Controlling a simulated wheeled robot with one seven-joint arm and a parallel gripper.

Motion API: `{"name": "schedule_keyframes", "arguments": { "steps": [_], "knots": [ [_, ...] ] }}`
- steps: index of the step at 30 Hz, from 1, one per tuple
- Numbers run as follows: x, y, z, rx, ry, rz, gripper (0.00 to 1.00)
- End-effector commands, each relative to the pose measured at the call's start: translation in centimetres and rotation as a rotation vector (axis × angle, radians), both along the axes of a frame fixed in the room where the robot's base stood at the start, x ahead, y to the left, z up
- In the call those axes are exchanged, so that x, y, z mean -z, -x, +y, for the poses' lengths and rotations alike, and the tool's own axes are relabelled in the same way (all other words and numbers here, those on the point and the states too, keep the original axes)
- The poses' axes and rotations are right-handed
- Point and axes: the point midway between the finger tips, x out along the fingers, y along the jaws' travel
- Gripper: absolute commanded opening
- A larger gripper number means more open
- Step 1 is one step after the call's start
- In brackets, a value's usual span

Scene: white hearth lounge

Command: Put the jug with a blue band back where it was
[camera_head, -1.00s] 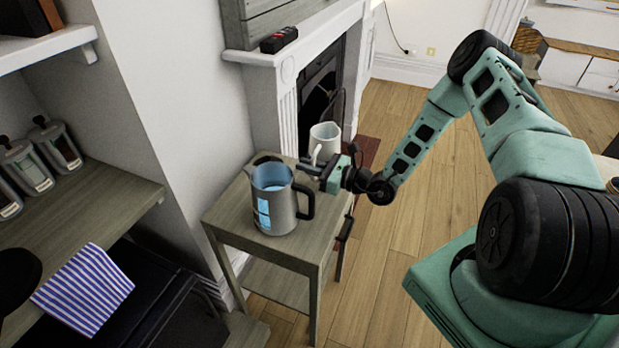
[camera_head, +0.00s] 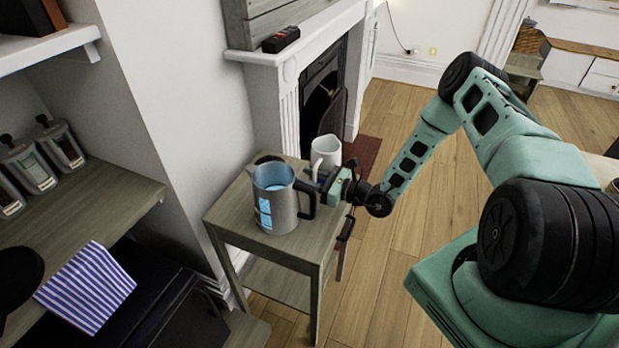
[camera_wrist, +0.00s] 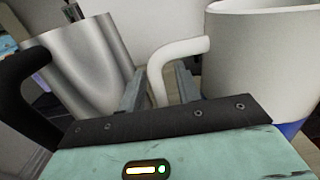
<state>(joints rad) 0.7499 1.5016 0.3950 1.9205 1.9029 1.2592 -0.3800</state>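The white jug (camera_head: 326,150) is beyond the metal pitcher, at the far right part of the small wooden side table (camera_head: 228,212). In the wrist view the jug (camera_wrist: 265,60) fills the upper right, and a blue band (camera_wrist: 290,129) shows low on its side. My gripper (camera_head: 326,183) has its fingers on either side of the jug's white handle (camera_wrist: 160,70), one finger inside the loop, closed about it. The jug's base is hidden in the head view, so I cannot tell whether it touches the table.
A metal pitcher (camera_head: 275,200) with a black handle stands on the table close to my gripper, left of it in the wrist view (camera_wrist: 85,65). The fireplace (camera_head: 325,90) is behind. A striped cloth (camera_head: 86,288) lies at left. Wooden floor is open to the right.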

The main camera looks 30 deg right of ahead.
Motion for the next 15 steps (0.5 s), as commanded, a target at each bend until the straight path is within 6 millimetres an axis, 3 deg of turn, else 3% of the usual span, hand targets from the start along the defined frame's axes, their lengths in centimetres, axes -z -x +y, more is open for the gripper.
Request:
{"name": "schedule_keyframes", "arguments": {
  "steps": [8,15],
  "knots": [
    [-0.2,0.5,-0.4,0.002,0.001,0.001,0.33],
    [0.0,4.1,-3.1,0.004,0.000,0.002,0.33]
  ]
}}
